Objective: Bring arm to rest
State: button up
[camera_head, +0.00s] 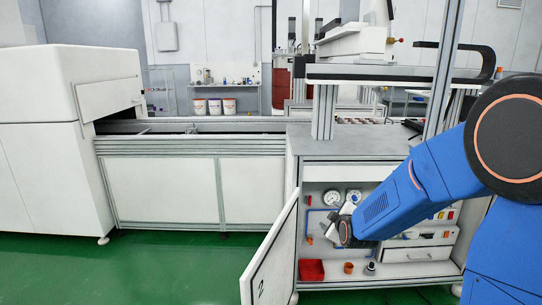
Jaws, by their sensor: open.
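My blue arm (395,205) reaches in from the right, angled down and to the left across the front of an open cabinet (310,175). My gripper (336,228) is at its lower left end, small and dark grey, in front of the cabinet's opening. It is open, and I see nothing held in it. The finger details are hard to make out against the gauges and fittings behind. How far the gripper is from the cabinet's inner panel I cannot tell.
The cabinet door (272,255) stands open, left of my gripper. A red bin (311,270) and small orange and grey items sit on the cabinet's floor. A white drawer unit (418,254) is behind my arm. The conveyor (200,126) runs left; green floor (170,270) is clear.

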jog(key=s+d+r+m+g, duration=0.2)
jog(key=s+m, duration=0.2)
jog(key=s, duration=1)
jog(key=s+d+r+m+g, duration=0.2)
jog(key=s+m+g, duration=0.1)
jog(key=s, duration=1.2)
jog(key=s+d+r+m+g+h, duration=0.1)
jog(key=s+d+r+m+g, duration=0.1)
jog(key=s, duration=1.3)
jog(key=d+m+g, duration=0.1)
jog(key=m, duration=0.1)
jog(key=shift+s+m, duration=0.2)
jog(key=shift+m, duration=0.1)
